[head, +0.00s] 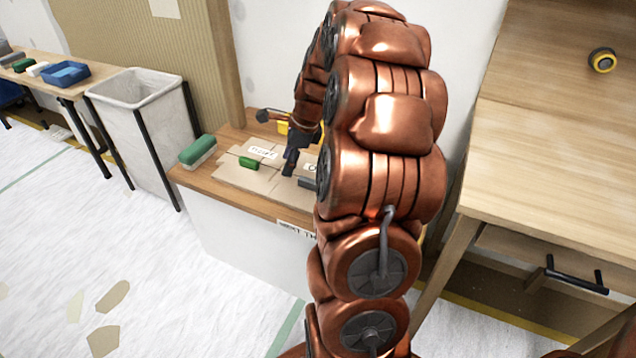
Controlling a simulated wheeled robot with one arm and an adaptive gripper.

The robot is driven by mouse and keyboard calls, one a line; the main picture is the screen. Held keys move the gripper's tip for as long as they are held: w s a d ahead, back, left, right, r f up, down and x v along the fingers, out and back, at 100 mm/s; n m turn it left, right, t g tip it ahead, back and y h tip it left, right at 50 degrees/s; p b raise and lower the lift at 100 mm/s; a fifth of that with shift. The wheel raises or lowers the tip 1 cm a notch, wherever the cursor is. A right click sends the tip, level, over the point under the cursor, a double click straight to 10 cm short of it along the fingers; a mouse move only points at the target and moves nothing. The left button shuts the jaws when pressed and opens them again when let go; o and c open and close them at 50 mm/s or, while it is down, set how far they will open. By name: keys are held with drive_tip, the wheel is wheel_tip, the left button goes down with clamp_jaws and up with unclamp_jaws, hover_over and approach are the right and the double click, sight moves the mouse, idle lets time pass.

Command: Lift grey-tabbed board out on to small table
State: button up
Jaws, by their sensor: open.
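Flat tan boards (230,172) lie on the wooden top of a low white-fronted unit. One carries a green tab (249,163) and a white label (263,152). A grey tab (308,182) shows at the right, partly hidden by my copper arm, so the outline of its board cannot be made out. My gripper (290,168) is open, pointing down over the boards close to the left of the grey tab. Whether it touches a board cannot be told. Which table is the small one is not clear.
A green-and-white brush or block (198,151) sits at the unit's left end. A white bin (135,90) stands left of it. A table (40,75) with a blue tray (65,74) is farther left.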

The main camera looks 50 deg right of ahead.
sight(309, 180)
drive_tip(key=d+f+m+b, duration=0.1)
drive_tip(key=d+f, duration=0.1)
drive_tip(key=d, duration=0.1)
drive_tip(key=d+f+m+b, duration=0.1)
drive_tip(key=d+f+m, duration=0.1)
drive_tip(key=d+f, duration=0.1)
drive_tip(key=d+f+m+t+b, duration=0.1)
drive_tip(key=d+f+m, duration=0.1)
drive_tip(key=d, duration=0.2)
drive_tip(key=shift+s+d+f+h, duration=0.1)
drive_tip(key=shift+s+f+h, duration=0.1)
drive_tip(key=shift+f+h, duration=0.15)
drive_tip(key=shift+b+x, duration=1.15)
drive_tip(key=shift+x, duration=2.7)
clamp_jaws()
